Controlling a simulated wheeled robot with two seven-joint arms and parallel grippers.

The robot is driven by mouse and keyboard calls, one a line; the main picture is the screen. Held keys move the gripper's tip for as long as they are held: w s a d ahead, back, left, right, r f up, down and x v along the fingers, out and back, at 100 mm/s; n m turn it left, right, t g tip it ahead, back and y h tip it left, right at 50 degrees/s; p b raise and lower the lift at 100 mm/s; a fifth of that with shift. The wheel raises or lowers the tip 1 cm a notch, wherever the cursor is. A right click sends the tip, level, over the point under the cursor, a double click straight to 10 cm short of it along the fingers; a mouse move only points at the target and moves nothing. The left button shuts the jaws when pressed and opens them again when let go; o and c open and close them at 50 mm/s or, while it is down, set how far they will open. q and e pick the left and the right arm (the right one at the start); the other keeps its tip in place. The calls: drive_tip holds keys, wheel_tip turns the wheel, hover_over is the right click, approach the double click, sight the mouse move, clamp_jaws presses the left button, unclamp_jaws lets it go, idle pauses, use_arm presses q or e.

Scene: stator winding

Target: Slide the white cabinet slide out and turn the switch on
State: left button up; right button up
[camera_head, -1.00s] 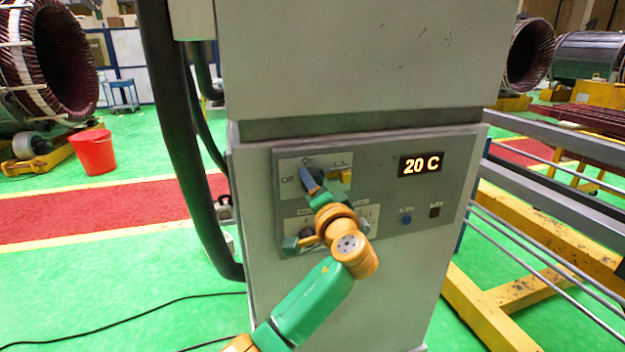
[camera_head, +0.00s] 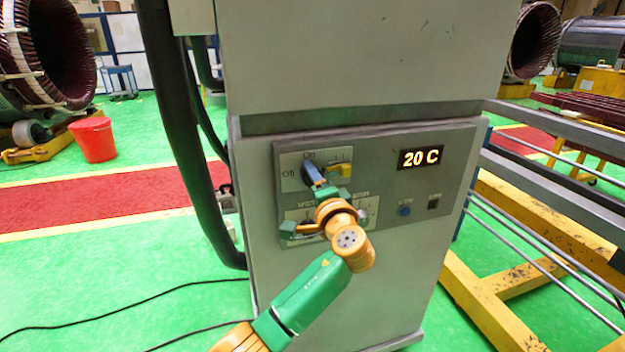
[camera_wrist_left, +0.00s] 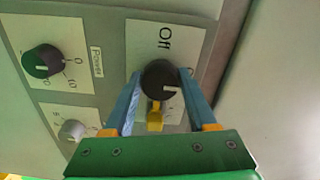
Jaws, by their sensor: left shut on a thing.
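The switch, a round black knob (camera_wrist_left: 160,80) with a white mark, sits on a white label plate reading "Off" and "On" at the panel's upper left. My left gripper (camera_head: 313,172) is at this knob in the head view and partly hides it. In the left wrist view the blue fingers of my left gripper (camera_wrist_left: 159,88) are on both sides of the knob, shut on it. The white cabinet (camera_head: 355,60) stands upright. I cannot make out a separate slide on it. My right gripper is not in view.
A yellow part (camera_head: 338,170) sits close beside the knob. A display (camera_head: 421,158) reads 20 C. More dials (camera_wrist_left: 42,62) are on the panel. A thick black hose (camera_head: 180,130) runs down the cabinet's left side. A yellow and grey rack (camera_head: 530,270) stands close on the right.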

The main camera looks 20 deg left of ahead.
use_arm(q)
drive_tip(key=o, duration=1.4)
drive_tip(key=shift+c, duration=0.2)
